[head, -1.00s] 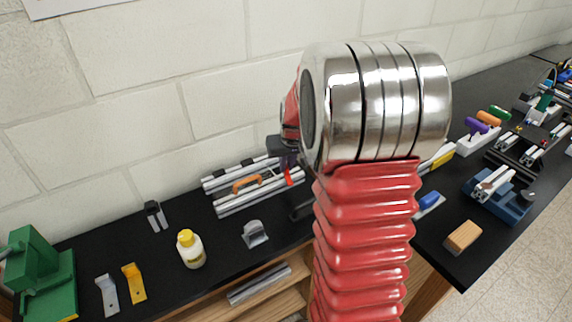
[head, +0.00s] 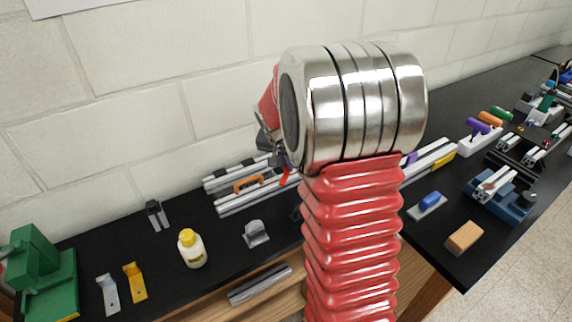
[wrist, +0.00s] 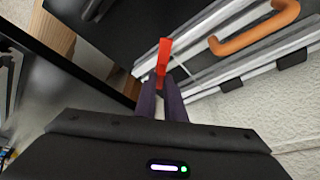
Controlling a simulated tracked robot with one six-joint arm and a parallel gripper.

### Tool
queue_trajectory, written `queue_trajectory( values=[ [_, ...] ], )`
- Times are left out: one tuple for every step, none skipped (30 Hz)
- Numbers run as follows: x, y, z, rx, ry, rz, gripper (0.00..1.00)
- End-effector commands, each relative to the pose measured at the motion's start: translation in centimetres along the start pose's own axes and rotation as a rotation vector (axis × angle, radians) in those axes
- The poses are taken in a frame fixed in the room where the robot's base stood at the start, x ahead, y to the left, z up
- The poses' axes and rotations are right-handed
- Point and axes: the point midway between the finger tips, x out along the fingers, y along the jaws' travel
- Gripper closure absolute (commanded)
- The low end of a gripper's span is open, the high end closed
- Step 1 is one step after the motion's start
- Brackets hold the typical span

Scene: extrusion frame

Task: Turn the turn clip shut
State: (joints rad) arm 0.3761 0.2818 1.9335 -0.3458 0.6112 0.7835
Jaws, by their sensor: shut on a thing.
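The red turn clip (wrist: 164,58) shows in the wrist view as a narrow upright strip by the end of the aluminium rails. In the head view only a small red piece of it (head: 284,180) shows beside my arm. My gripper (wrist: 161,84) has its two dark purple fingers close together at the clip's lower end, shut on it. In the head view my gripper (head: 277,158) is mostly hidden behind my wrist. The clip's pivot and how far it is turned cannot be made out.
The extrusion frame (head: 228,208) carries an orange handle (wrist: 255,42) near the clip, and the white wall rises close behind it. A grey bracket (head: 255,233) and a yellow-capped bottle (head: 191,250) stand left of my arm. A blue-topped block (head: 428,201) lies to the right.

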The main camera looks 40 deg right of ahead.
Motion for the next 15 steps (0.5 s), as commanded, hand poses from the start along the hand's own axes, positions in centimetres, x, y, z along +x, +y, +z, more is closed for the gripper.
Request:
queue_trajectory(
  values=[
    [0.01, -0.19, 0.11, 0.022, -0.002, 0.010, 1.00],
    [0.00, -0.23, 0.11, 0.039, -0.001, 0.016, 1.00],
    [-0.01, -0.25, 0.10, 0.062, -0.001, 0.026, 1.00],
    [-0.01, -0.26, 0.10, 0.080, -0.001, 0.034, 1.00],
    [-0.01, -0.29, 0.09, 0.099, -0.001, 0.040, 1.00],
    [0.00, -0.28, 0.09, 0.123, -0.001, 0.051, 1.00],
    [0.00, -0.28, 0.10, 0.141, -0.002, 0.059, 1.00],
    [0.02, -0.31, 0.10, 0.161, -0.002, 0.067, 1.00],
    [0.02, -0.36, 0.09, 0.187, -0.002, 0.077, 1.00],
    [0.03, -0.38, 0.09, 0.206, -0.002, 0.086, 1.00],
    [0.03, -0.41, 0.09, 0.226, -0.001, 0.094, 1.00],
    [0.04, -0.44, 0.10, 0.254, -0.002, 0.105, 1.00],
    [0.03, -0.44, 0.11, 0.275, -0.002, 0.114, 1.00],
    [0.02, -0.48, 0.08, 0.297, -0.002, 0.122, 1.00],
    [0.02, -0.49, 0.05, 0.327, -0.002, 0.135, 1.00]
  ],
)
